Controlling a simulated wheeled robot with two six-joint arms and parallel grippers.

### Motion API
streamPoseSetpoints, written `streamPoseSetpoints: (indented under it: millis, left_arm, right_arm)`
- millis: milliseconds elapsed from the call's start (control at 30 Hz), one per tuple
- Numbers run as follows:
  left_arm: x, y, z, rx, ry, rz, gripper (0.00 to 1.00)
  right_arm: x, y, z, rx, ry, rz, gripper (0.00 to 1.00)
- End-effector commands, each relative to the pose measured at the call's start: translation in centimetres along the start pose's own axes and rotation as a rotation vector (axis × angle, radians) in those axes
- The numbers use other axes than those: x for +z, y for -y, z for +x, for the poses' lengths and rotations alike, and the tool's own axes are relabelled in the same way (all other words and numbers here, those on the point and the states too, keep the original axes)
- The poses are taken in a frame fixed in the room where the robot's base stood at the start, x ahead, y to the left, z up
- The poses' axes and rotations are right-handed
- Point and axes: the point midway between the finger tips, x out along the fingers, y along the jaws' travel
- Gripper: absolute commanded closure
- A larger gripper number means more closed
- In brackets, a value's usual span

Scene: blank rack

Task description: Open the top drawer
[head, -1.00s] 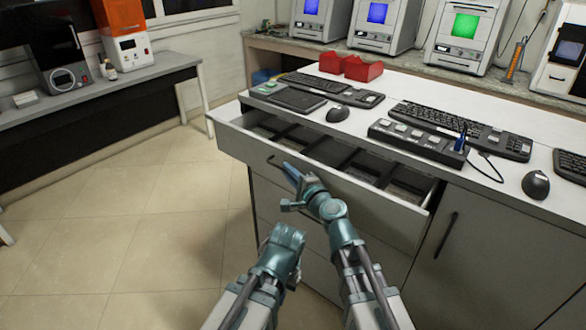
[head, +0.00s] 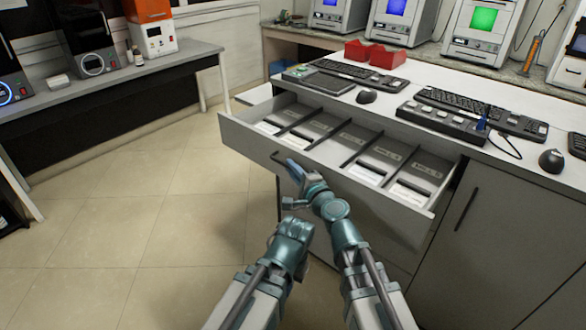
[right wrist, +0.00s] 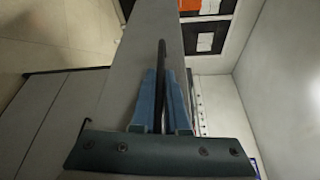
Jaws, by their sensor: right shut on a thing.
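The top drawer (head: 375,203) is pulled well out from under the white worktop in the head view. Its inside shows several compartments split by dark dividers, with pale labelled items in them. My right gripper (head: 293,172) is at the drawer front, shut on the dark bar handle (head: 277,159). In the right wrist view, the blue fingers (right wrist: 161,100) lie on both sides of the handle (right wrist: 161,55). My left gripper (head: 294,228) hangs empty-looking in front of the cabinet, left of my right arm; its fingers are not clear.
The worktop (head: 385,100) carries keyboards, mice, a button panel (head: 443,122) and red bins (head: 375,54). A cabinet door (head: 500,215) with a vertical handle is at the right. A side bench (head: 110,85) stands at the left. The tiled floor between is clear.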

Motion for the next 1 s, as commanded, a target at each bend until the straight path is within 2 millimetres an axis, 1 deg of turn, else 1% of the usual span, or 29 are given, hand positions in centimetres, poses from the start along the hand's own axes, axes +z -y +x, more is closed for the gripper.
streamPoseSetpoints:
  millis: [267,300,433,767,867,1000]
  left_arm:
    - [0.0,0.0,0.0,0.0,0.0,0.0,1.0]
    - [0.0,0.0,0.0,0.0,0.0,0.0,1.0]
    - [0.0,0.0,0.0,0.0,0.0,0.0,1.0]
    - [0.0,0.0,0.0,0.0,0.0,0.0,1.0]
    - [0.0,0.0,0.0,0.0,0.0,0.0,1.0]
    - [0.0,0.0,-0.1,0.0,0.0,0.0,1.0]
  right_arm:
    - [-0.1,0.0,-0.1,0.0,-0.002,-0.001,1.0]
    - [-0.1,0.0,-0.1,0.0,-0.002,-0.001,0.82]
    - [0.0,0.0,0.0,0.0,-0.001,-0.001,0.59]
    - [0.0,0.0,-0.1,0.0,0.0,0.0,0.58]
    - [0.1,0.0,-0.3,0.0,0.0,0.0,0.58]
    - [0.3,0.0,-1.2,0.0,-0.001,0.0,0.58]
